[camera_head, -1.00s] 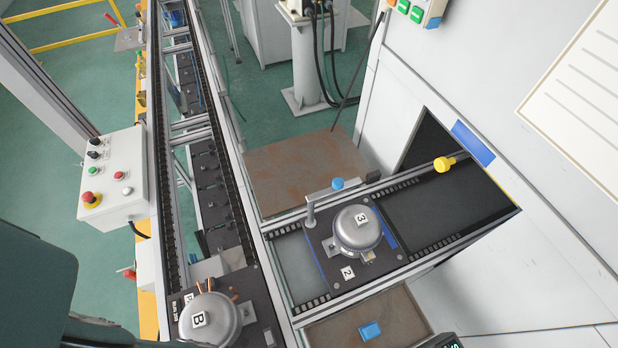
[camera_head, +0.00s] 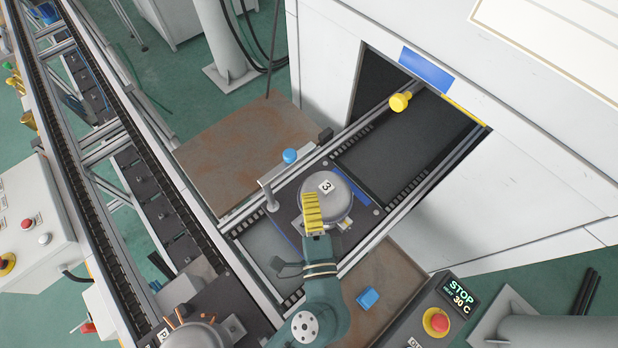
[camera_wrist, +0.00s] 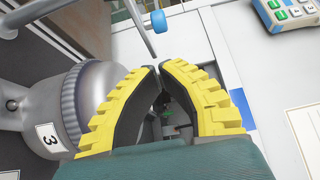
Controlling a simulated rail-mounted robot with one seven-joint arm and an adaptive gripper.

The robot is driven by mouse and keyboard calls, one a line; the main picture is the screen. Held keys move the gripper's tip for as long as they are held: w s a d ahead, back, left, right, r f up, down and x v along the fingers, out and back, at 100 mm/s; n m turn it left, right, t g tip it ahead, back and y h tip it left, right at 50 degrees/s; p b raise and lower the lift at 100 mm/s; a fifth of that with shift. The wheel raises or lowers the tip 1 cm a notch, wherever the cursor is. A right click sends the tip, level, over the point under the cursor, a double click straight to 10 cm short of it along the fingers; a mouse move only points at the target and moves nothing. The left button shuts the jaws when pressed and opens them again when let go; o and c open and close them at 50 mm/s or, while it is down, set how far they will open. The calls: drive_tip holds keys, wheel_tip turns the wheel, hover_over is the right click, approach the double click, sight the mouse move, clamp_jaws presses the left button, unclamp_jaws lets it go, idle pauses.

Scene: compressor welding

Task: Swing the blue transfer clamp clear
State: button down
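The blue knob of the transfer clamp (camera_head: 290,156) sits on a silver bar (camera_head: 277,172) carried by a thin post, at the left rail of the short transfer conveyor. The knob also shows in the wrist view (camera_wrist: 158,21), beyond my fingertips and apart from them. My gripper (camera_head: 311,194) has yellow ribbed fingers and is in front of the silver compressor marked 3 (camera_head: 327,197) in the head view. In the wrist view my gripper's (camera_wrist: 160,70) fingertips come together with nothing seen held between them. The compressor (camera_wrist: 80,100) is to their left.
A yellow knob (camera_head: 400,102) stands by the cabinet opening. A blue block (camera_head: 368,298) lies on the plate right of the conveyor. A box with a red button (camera_head: 436,321) and a STOP display is at lower right. A brown plate (camera_head: 232,155) lies left of the clamp.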

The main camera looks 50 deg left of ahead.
sight(287, 160)
drive_tip(key=p+x, duration=0.1)
drive_tip(key=x, duration=0.7)
drive_tip(key=shift+a, duration=0.15)
